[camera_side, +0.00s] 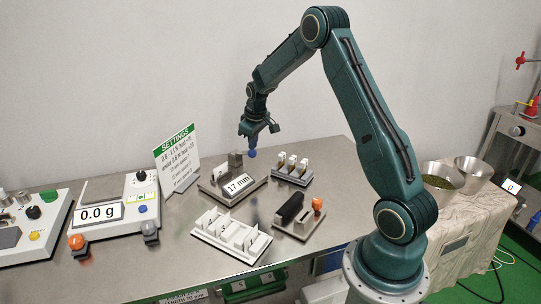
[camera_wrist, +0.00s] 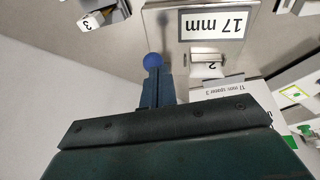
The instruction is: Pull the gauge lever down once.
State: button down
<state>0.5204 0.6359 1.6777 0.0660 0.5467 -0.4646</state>
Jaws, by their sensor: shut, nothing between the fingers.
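The gauge (camera_side: 237,184) is a small grey device on the steel table, with a display reading "17 mm". It shows upside down in the wrist view, where its display (camera_wrist: 214,24) is at the top. A blue ball knob (camera_side: 252,153), apparently the gauge lever's, is at the gauge's back right; it also shows in the wrist view (camera_wrist: 153,60). My gripper (camera_side: 250,141) points down just above the ball. In the wrist view its shut, empty fingers (camera_wrist: 155,88) end right by the ball. I cannot tell if they touch. The lever's arm is mostly hidden.
A holder with several small upright pieces (camera_side: 291,168) is right of the gauge. A stand with a black roll and orange knob (camera_side: 298,216) and a white slotted tray (camera_side: 232,236) are in front. A scale (camera_side: 100,213) and settings sign (camera_side: 175,160) are left.

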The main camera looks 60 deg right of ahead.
jog(key=s+a+r, duration=0.2)
jog(key=s+r, duration=0.2)
jog(key=r, duration=0.2)
jog(key=shift+s+r, duration=0.1)
jog(key=shift+s, duration=0.05)
dwell(0.4)
jog(key=s+a+r+t, duration=0.1)
jog(key=s+a+r, duration=0.3)
jog(key=a+r, duration=0.3)
jog(key=s+a+r+t, duration=0.1)
jog(key=s+a+r, duration=0.35)
jog(key=a, duration=0.45)
jog(key=s+a+y, duration=0.1)
jog(key=s+a, duration=0.4)
jog(key=s, duration=0.3)
jog(key=s+a+r+n+t+y, duration=0.1)
jog(key=s+a, duration=0.4)
jog(key=s, duration=0.3)
jog(key=shift+a, duration=0.25)
jog(key=shift+r, duration=0.1)
